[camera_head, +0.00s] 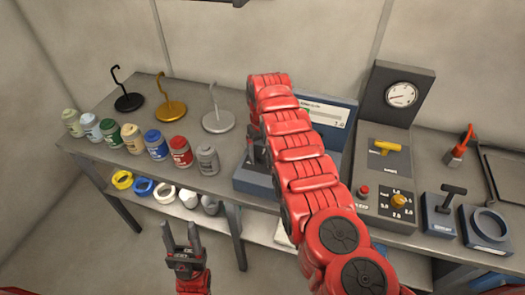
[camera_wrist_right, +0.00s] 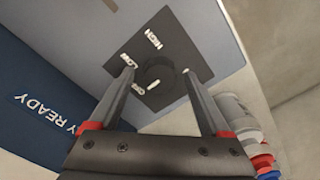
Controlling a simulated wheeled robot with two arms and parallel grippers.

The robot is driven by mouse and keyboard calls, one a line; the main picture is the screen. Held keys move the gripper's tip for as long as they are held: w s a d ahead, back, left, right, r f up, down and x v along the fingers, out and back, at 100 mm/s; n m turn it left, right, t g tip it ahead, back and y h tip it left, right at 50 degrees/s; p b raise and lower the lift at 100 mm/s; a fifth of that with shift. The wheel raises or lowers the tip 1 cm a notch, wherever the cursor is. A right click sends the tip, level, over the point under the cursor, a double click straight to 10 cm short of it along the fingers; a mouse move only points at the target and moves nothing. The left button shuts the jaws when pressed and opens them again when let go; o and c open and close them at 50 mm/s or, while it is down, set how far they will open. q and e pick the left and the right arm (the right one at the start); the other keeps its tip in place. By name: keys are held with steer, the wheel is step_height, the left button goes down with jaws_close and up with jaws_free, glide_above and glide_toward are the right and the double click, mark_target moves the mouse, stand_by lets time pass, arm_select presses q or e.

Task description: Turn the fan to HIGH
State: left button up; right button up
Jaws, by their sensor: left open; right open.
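The fan control is a dark square plate (camera_wrist_right: 178,48) with a round dark knob (camera_wrist_right: 160,66), seen in the right wrist view. White labels HIGH (camera_wrist_right: 153,40), LOW (camera_wrist_right: 129,61) and OFF (camera_wrist_right: 138,88) lie around the knob. A small white mark on the knob's edge is nearest OFF. My right gripper (camera_wrist_right: 158,74) is open, with one finger on each side of the knob; I cannot tell whether they touch it. In the head view my right arm hides the knob. My left gripper (camera_head: 180,228) is open and empty in front of the table.
The table (camera_head: 200,135) holds several paint jars (camera_head: 156,144) and three hook stands (camera_head: 218,120) at left. A gauge panel (camera_head: 400,95) with a yellow handle (camera_head: 386,148) stands right of my arm. Several coloured rings (camera_head: 143,187) lie on the lower shelf.

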jaws_close()
stand_by(0.4)
